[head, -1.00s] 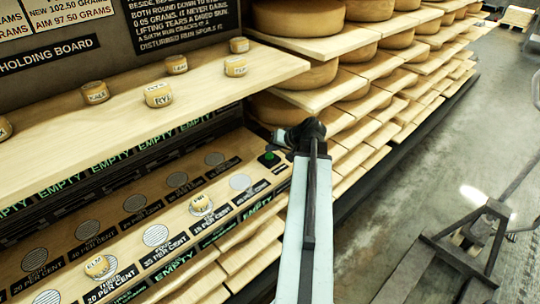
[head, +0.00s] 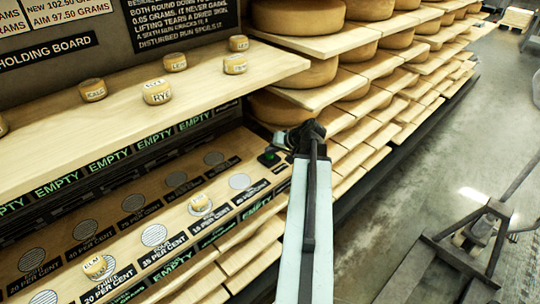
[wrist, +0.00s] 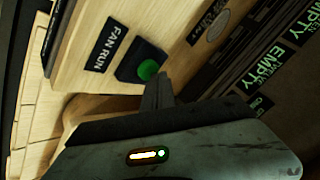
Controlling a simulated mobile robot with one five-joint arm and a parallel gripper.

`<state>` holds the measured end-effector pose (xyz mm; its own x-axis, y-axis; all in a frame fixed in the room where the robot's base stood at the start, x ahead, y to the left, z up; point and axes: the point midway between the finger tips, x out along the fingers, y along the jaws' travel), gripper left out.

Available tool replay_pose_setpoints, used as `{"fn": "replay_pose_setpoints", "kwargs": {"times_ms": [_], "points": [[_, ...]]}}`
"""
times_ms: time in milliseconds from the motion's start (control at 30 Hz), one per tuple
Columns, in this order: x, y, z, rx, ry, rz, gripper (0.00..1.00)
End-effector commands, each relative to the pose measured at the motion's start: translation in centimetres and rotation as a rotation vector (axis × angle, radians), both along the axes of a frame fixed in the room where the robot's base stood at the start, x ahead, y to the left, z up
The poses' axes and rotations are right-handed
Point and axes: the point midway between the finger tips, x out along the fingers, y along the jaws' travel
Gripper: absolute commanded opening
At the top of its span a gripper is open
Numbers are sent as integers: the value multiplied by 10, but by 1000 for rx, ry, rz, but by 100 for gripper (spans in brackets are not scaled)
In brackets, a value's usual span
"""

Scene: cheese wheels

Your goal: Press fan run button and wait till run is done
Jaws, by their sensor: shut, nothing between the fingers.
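The fan run button is a round green knob on a black block at the right end of the lower shelf in the head view (head: 268,158). In the wrist view the button (wrist: 148,69) sits next to a black label reading FAN RUN (wrist: 101,45). My gripper (wrist: 158,88) is shut and empty, its dark tips close beside the button. I cannot tell whether they touch it. In the head view my gripper (head: 288,140) is just above and right of the button, and its fingertips are largely hidden by my arm.
Several round grey pads with percent labels line the lower shelf, and small cheeses sit on two, one at the middle (head: 200,204) and one at lower left (head: 94,267). More small cheeses stand on the upper shelf (head: 225,88).

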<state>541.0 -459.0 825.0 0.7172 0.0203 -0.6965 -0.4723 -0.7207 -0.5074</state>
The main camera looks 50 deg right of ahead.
Motion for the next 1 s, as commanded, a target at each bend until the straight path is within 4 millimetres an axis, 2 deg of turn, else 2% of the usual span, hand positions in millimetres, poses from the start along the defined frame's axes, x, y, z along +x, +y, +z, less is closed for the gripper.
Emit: {"fn": "replay_pose_setpoints", "kwargs": {"times_ms": [633,1000], "points": [[0,0,-4,0,1,1,0],[0,0,14,0,0,0,0]]}}
